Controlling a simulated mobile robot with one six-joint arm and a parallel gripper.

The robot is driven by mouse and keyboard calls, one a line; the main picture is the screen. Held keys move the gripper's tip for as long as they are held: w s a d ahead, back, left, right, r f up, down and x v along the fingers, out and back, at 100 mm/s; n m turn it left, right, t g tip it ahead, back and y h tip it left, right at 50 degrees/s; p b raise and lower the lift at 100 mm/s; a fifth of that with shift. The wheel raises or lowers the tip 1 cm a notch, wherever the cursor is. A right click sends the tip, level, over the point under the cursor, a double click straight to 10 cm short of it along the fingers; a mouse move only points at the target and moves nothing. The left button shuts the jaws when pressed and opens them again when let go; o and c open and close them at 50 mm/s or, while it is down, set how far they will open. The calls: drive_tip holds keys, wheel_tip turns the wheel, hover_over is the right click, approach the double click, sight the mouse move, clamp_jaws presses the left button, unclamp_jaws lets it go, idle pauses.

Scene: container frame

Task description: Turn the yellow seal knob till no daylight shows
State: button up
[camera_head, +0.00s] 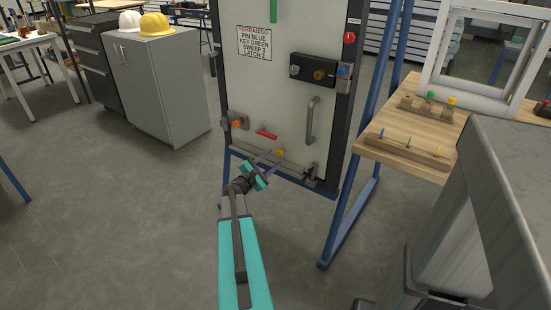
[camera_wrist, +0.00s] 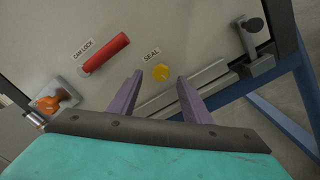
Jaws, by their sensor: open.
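The yellow seal knob (camera_wrist: 160,72) sits low on the grey door panel, under a label reading SEAL (camera_wrist: 152,53). In the head view the knob (camera_head: 280,153) shows as a small yellow spot near the door's bottom edge. My gripper (camera_wrist: 158,88) is open, with its two purple fingers apart and pointing at the panel. In the wrist view the knob appears between and just beyond the fingertips. My gripper (camera_head: 270,157) also shows just left of the knob in the head view. I cannot tell whether the fingers touch the knob or the panel. No daylight gap is clearly visible.
Near the knob are a red cam lock handle (camera_wrist: 104,53), an orange knob (camera_wrist: 47,104) at the left and a dark latch (camera_wrist: 253,38) at the right. A metal strip (camera_wrist: 180,88) runs along the door's bottom. A wooden bench (camera_head: 390,147) stands right; open floor lies left.

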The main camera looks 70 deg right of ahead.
sight(278, 154)
drive_tip(key=shift+x, duration=1.95)
drive_tip(key=c, duration=1)
